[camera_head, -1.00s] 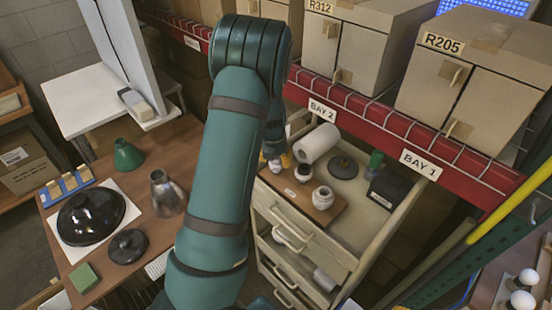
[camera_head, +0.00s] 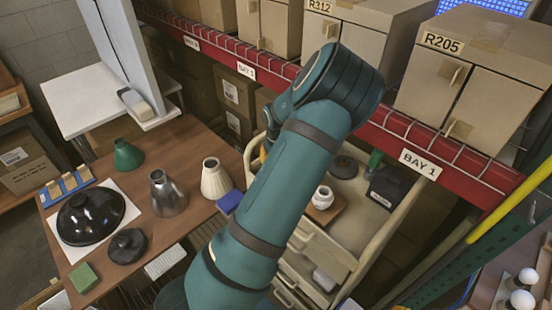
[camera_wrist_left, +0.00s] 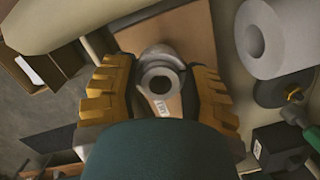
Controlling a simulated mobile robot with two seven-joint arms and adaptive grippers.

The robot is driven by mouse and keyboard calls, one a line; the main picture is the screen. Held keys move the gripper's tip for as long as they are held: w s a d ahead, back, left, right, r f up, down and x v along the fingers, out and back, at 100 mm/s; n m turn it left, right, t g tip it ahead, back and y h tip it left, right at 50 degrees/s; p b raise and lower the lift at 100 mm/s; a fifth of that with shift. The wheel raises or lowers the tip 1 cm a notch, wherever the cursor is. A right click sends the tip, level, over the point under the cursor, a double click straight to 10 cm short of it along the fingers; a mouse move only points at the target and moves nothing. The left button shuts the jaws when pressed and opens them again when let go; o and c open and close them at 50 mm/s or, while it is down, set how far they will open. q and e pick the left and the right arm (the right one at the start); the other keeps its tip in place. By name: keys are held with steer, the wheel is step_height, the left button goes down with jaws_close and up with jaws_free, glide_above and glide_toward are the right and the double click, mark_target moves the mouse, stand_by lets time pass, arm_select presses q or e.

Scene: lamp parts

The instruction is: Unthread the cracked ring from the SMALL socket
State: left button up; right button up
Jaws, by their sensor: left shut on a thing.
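In the left wrist view, a pale grey socket (camera_wrist_left: 161,55) with a round collar-like ring (camera_wrist_left: 160,80) and a dark hole sits over a brown board (camera_wrist_left: 193,35). My left gripper (camera_wrist_left: 160,90) has its golden fingers on both sides of the ring and is shut on it. I cannot make out a crack. In the head view, my teal arm hides most of the board and the gripper. One white socket (camera_head: 322,196) with a dark opening stands on the visible part of the board (camera_head: 330,214). My right gripper is not in view.
A white roll (camera_wrist_left: 268,38), a dark disc (camera_wrist_left: 272,93) and a black box (camera_wrist_left: 280,150) lie right of the board. The red shelf beam (camera_head: 370,126) runs behind the cart.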

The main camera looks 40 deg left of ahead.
arm_select(q)
steer(key=shift+s+f+n+g, duration=0.15)
steer(key=shift+n, duration=0.45)
steer(key=shift+s+f+n+g, duration=0.1)
steer(key=shift+n+g, duration=0.05)
steer(key=shift+n, duration=0.45)
steer(key=shift+w+r, duration=0.1)
steer(key=shift+w, duration=0.05)
steer(key=o, duration=1.1)
steer(key=shift+w+r, duration=0.1)
steer(key=shift+o, duration=0.2)
steer(key=m+t+b, duration=0.1)
steer(key=m, duration=0.4)
steer(key=shift+m, duration=0.3)
steer(key=m, duration=0.4)
steer(key=shift+h, duration=0.4)
steer(key=m, duration=0.3)
steer(key=shift+m+h+b, duration=0.3)
steer(key=shift+m+b, duration=0.1)
